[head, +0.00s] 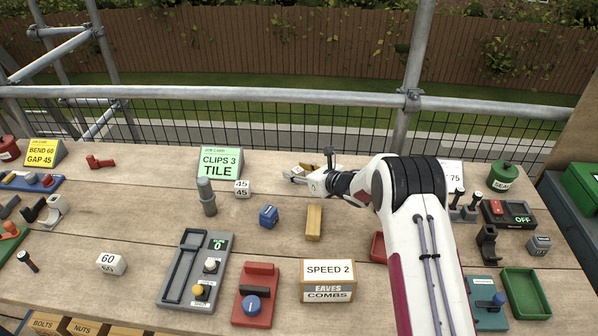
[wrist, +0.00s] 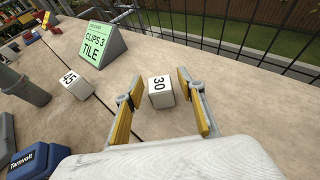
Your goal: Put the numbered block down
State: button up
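A white numbered block marked 30 (wrist: 161,90) sits on the bench between the tips of my gripper (wrist: 160,84) in the wrist view. My gripper's two yellow-padded fingers stand apart, with a gap showing on each side of the block. In the head view my gripper (head: 294,176) is low over the back of the bench; I cannot make out the 30 block there. Other white blocks are the 45 block (head: 242,189), also in the wrist view (wrist: 75,83), and the 60 block (head: 112,263) at the front left.
A green "CLIPS 3 TILE" card (head: 219,163) stands left of my gripper. A grey cylinder (head: 207,196), blue box (head: 268,215) and wooden block (head: 314,223) lie nearby. A mesh rail (head: 250,127) runs behind the bench. Bare bench surrounds the 30 block.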

jog(key=shift+r, duration=0.15)
jog(key=shift+s+d+r, duration=0.15)
jog(key=shift+s+d, duration=0.05)
jog(key=shift+d, duration=0.05)
jog(key=shift+v, duration=5.65)
jog(key=shift+s, duration=0.1)
